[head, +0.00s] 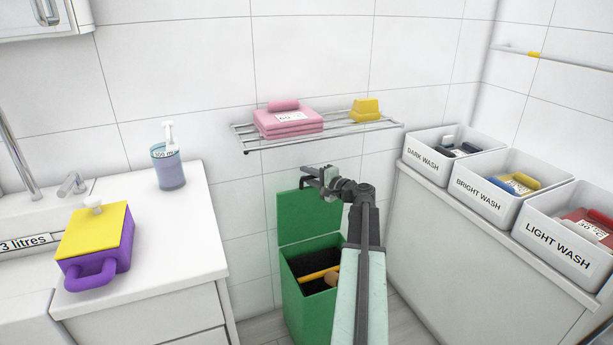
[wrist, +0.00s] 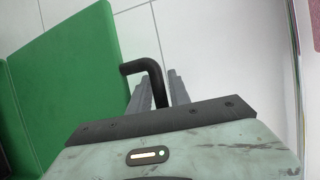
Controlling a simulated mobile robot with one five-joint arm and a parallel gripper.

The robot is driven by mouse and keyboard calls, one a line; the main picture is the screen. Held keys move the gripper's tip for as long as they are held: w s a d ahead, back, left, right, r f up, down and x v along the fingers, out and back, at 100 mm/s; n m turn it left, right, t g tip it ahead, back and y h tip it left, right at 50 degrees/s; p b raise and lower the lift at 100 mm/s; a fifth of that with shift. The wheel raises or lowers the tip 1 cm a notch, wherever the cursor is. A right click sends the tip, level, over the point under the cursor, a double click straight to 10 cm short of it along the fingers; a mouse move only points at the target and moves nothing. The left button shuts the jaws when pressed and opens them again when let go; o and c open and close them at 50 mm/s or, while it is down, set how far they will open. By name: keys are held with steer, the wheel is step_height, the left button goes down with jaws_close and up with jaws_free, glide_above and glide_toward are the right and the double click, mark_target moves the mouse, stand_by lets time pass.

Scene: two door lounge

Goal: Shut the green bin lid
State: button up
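The green bin (head: 300,312) stands on the floor between the two counters, with a few things inside it. Its green lid (head: 303,218) is open, tilted up at the back near the wall. A black handle (wrist: 148,68) juts from the lid's edge. It also shows in the head view, partly hidden by my gripper (head: 322,180). My gripper (wrist: 158,88) is at the handle, with its grey fingers on either side of the bar. They look shut on it, with little or no gap visible. My arm hides the bin's right side in the head view.
A wire shelf (head: 343,133) with pink towels (head: 288,119) hangs just above the lid. The white counter (head: 190,242) with a purple and yellow box (head: 98,262) is on the left. Labelled laundry bins (head: 485,201) line the right counter. Little floor shows around the bin.

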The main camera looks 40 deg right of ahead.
steer(key=shift+w, duration=0.3)
steer(key=shift+c, duration=0.2)
jaws_close()
steer(key=shift+s, duration=0.1)
stand_by(0.9)
